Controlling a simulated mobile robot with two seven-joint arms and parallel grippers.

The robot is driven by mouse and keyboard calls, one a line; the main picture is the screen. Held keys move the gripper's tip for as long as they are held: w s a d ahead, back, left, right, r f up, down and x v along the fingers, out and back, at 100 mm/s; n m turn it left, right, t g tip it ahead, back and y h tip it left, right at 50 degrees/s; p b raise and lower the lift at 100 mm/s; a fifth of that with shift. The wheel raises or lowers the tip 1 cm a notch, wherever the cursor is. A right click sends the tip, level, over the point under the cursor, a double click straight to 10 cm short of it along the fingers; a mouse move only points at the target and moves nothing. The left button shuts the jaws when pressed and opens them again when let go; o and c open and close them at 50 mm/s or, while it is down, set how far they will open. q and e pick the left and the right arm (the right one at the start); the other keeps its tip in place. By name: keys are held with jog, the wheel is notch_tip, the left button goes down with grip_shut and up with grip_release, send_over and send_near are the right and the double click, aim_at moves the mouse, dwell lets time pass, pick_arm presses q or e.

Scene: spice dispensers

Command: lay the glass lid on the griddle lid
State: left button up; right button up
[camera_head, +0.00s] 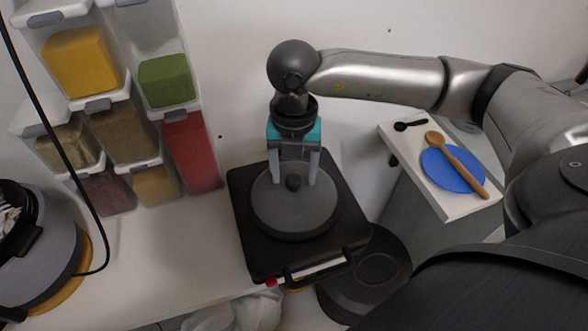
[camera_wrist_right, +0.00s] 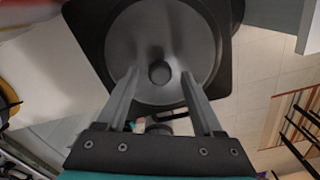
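The round grey lid (camera_head: 310,216) with a dark knob (camera_head: 293,183) is over the black square griddle lid (camera_head: 252,258) and appears to lie flat on it. The glass lid also shows in the right wrist view (camera_wrist_right: 185,30), with its knob (camera_wrist_right: 160,72) in the middle and the black griddle (camera_wrist_right: 94,25) around it. My right gripper (camera_head: 293,181) points down over the lid, its fingers open on either side of the knob. In the right wrist view, gaps show between the fingers (camera_wrist_right: 160,76) and the knob. My left gripper is not in view.
Stacked spice dispensers (camera_head: 130,130) stand left of the griddle. A round cooker (camera_head: 45,250) with a black cable is at the far left. At right, a white board (camera_head: 460,207) holds a blue plate (camera_head: 445,172) and wooden spoon (camera_head: 462,168). A black bin (camera_head: 375,270) stands below the counter edge.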

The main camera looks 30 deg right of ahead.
aim_at(294, 178)
jog(key=shift+r, duration=0.15)
notch_tip(294, 178, up, 12)
jog(key=p, duration=0.1)
dwell(0.4)
